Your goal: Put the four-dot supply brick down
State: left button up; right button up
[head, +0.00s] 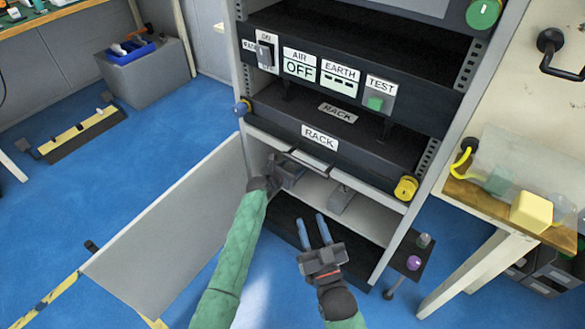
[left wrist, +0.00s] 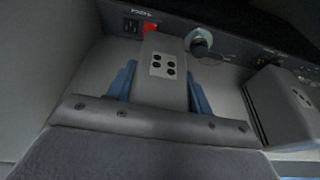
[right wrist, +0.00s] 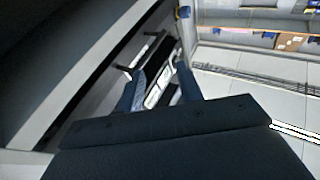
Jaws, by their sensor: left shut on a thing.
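The four-dot supply brick (left wrist: 165,92) is a grey block with four dark dots on a white label. In the left wrist view it sits between the blue fingers of my left gripper (left wrist: 160,85), which is shut on it. In the head view my left gripper (head: 284,172) reaches into the rack's lower bay (head: 370,222), hiding most of the brick. I cannot tell whether the brick touches the bay floor. My right gripper (head: 314,222) is open and empty in front of the bay; its spread fingers also show in the right wrist view (right wrist: 158,75).
A second grey brick (left wrist: 283,108) stands to the right in the bay; it also shows in the head view (head: 341,199). A panel with a red switch (left wrist: 150,27) and a round knob (left wrist: 201,43) lies behind. An open grey door (head: 170,235) hangs at the left.

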pick_arm(q)
jog(key=o, duration=1.3)
jog(key=shift+f, duration=0.1)
pick_arm(e)
jog(key=shift+r, duration=0.1)
pick_arm(q)
jog(key=shift+s+a+r, duration=0.2)
jog(key=shift+s, duration=0.1)
jog(key=p+v, duration=0.1)
jog(key=v, duration=0.3)
jog(key=shift+s+a+r, duration=0.15)
jog(key=shift+s+a, duration=0.05)
jog(key=shift+s, duration=0.1)
jog(key=p+v, duration=0.1)
jog(key=v, duration=0.5)
jog(key=shift+s+a+r, duration=0.1)
jog(key=shift+s+a, duration=0.05)
jog(key=shift+s, duration=0.05)
pick_arm(e)
jog(key=s+f+g+h, duration=0.1)
jog(key=s+f+g, duration=0.2)
jog(key=f, duration=1)
jog(key=s+f+g+h, duration=0.1)
jog(key=s+f+g, duration=0.3)
jog(key=f, duration=0.8)
jog(key=shift+f+g, duration=0.4)
jog(key=shift+g, duration=0.8)
